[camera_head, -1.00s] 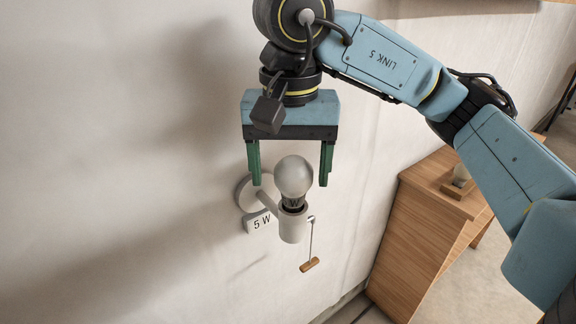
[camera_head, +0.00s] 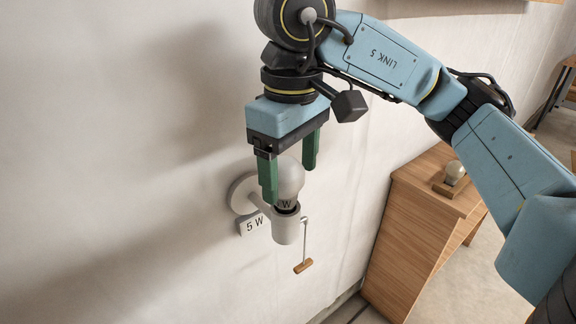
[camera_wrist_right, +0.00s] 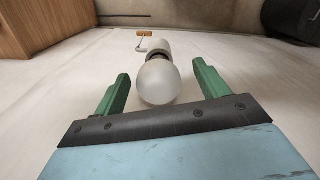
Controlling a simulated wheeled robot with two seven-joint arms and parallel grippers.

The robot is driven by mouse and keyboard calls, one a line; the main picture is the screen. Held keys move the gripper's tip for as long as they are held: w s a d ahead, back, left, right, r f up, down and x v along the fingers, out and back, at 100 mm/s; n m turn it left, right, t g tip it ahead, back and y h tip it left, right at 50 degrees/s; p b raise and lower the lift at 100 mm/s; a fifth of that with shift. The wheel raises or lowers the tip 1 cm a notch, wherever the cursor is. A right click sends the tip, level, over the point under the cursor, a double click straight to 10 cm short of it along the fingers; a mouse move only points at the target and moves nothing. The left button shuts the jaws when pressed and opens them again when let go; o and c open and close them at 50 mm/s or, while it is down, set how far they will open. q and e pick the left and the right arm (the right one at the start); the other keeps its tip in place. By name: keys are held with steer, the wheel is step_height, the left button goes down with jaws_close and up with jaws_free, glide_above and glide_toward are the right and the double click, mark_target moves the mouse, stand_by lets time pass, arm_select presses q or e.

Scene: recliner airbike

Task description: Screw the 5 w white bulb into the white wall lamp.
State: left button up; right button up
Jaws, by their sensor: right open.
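The white bulb (camera_head: 291,181) stands upright in the socket of the white wall lamp (camera_head: 286,230). The lamp carries a "5 W" tag (camera_head: 252,224) and a pull cord with a wooden handle. My right gripper (camera_head: 290,184) points down over the bulb, open, with one green finger in front of the bulb and the other behind its right side. In the right wrist view the bulb (camera_wrist_right: 159,82) sits between the spread fingers with gaps on both sides. My left gripper is not in view.
A wooden cabinet (camera_head: 410,235) stands to the right against the wall. Another bulb (camera_head: 454,172) rests in a small wooden holder on its top. The wall is close behind the lamp. Space left of the lamp is clear.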

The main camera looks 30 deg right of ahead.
steer(key=n, duration=0.6)
steer(key=shift+w+d+n, duration=0.15)
steer(key=shift+d+n, duration=0.15)
steer(key=shift+d, duration=0.1)
